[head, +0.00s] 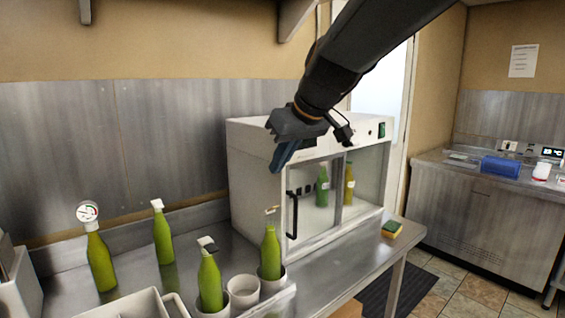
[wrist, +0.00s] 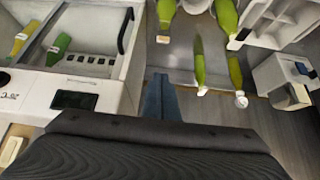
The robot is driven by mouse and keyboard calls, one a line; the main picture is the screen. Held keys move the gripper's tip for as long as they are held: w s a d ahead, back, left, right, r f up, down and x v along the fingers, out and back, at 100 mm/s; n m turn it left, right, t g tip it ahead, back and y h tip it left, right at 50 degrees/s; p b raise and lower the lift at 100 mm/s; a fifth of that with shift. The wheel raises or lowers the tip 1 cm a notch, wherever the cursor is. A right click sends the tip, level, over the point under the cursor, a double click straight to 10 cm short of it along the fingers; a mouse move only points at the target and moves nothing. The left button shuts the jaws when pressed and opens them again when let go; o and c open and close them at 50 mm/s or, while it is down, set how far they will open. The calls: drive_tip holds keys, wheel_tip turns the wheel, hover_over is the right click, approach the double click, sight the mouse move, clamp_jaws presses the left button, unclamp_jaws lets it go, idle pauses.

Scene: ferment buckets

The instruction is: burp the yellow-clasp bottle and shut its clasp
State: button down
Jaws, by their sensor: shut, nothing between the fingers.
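Green bottles stand on the steel counter. The one nearest the cabinet (head: 270,252) stands upright in a white cup and has a pale yellowish clasp piece at its top; its exact colour and whether the clasp is open are too small to tell. It also seems to show at the top of the wrist view (wrist: 165,12). A bottle with a dark and white top (head: 209,284) stands in another cup to its left. My gripper (head: 279,163) is shut and empty, raised in front of the cabinet's upper left, above and apart from the bottles. Its blue fingers also show in the wrist view (wrist: 160,100).
The white cabinet (head: 255,180) holds two bottles behind glass and has a black handle (head: 292,213). An empty white cup (head: 243,291) stands between the cupped bottles. A gauge-topped bottle (head: 101,262) and another bottle (head: 163,238) stand behind left. A sponge (head: 391,229) lies at right.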

drive_tip(key=p, duration=0.2)
hover_over(277, 206)
drive_tip(key=w+a, duration=0.2)
drive_tip(key=f, duration=0.5)
drive_tip(key=shift+s+d+f, duration=0.1)
drive_tip(key=shift+d+f, duration=0.05)
drive_tip(key=shift+d, duration=0.05)
drive_tip(key=shift+s+d+f, duration=0.3)
drive_tip(key=shift+s+f, duration=0.1)
drive_tip(key=shift+f, duration=0.25)
drive_tip(key=shift+s+d+f, duration=0.25)
drive_tip(key=shift+s+f, duration=0.1)
drive_tip(key=shift+f, duration=0.25)
drive_tip(key=shift+s+d+f, duration=0.1)
drive_tip(key=shift+s+f, duration=0.05)
drive_tip(key=shift+f, duration=0.3)
drive_tip(key=shift+d+f+b, duration=0.15)
drive_tip(key=shift+b, duration=0.45)
